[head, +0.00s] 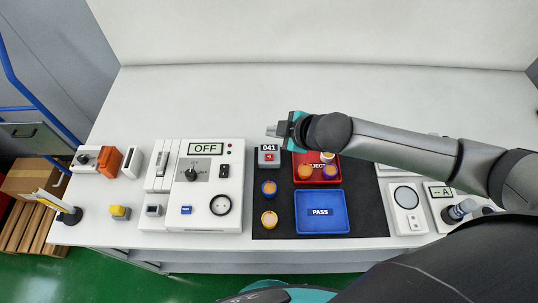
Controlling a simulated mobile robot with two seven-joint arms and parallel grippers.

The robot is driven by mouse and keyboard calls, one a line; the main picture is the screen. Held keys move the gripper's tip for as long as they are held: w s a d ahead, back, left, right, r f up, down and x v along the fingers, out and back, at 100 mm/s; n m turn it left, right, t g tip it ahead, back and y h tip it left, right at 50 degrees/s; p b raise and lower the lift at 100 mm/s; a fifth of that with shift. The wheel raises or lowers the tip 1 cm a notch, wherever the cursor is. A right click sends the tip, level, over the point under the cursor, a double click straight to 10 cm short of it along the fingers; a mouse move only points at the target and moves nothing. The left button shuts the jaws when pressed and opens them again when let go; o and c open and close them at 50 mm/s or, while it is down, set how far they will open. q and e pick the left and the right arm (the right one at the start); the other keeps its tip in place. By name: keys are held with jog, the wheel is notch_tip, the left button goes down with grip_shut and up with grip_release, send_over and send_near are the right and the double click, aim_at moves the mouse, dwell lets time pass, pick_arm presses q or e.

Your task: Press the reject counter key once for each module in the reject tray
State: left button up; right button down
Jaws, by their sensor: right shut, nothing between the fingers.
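The reject counter (262,163) is a small grey box with a display reading 041 and a red key (269,157). The red reject tray (318,180) lies to its right and holds round modules. An orange one (305,172) is at the left, another (330,171) at the right, and a white-and-orange one (327,157) behind. My right arm and gripper hide the tray's back part. My right gripper (271,131) is shut and empty, its tips just behind the counter in the picture. Contact cannot be told. My left gripper is not in view.
A blue PASS tray (321,226) lies in front of the red tray on a black mat (283,222). A white OFF panel (205,205) stands further left. The back table is clear.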

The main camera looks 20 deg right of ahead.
jog(key=b, duration=0.7)
send_over(273, 158)
notch_tip(273, 158, down, 8)
jog(key=shift+s+r, duration=0.1)
jog(key=shift+r, duration=0.15)
jog(key=shift+f+b, duration=0.35)
jog(key=shift+f, duration=0.2)
jog(key=shift+f, duration=0.1)
dwell(1.0)
jog(key=shift+f, duration=0.3)
jog(key=shift+f, duration=0.4)
dwell(0.5)
dwell(0.4)
jog(key=shift+r+p, duration=0.85)
jog(key=shift+p, duration=0.2)
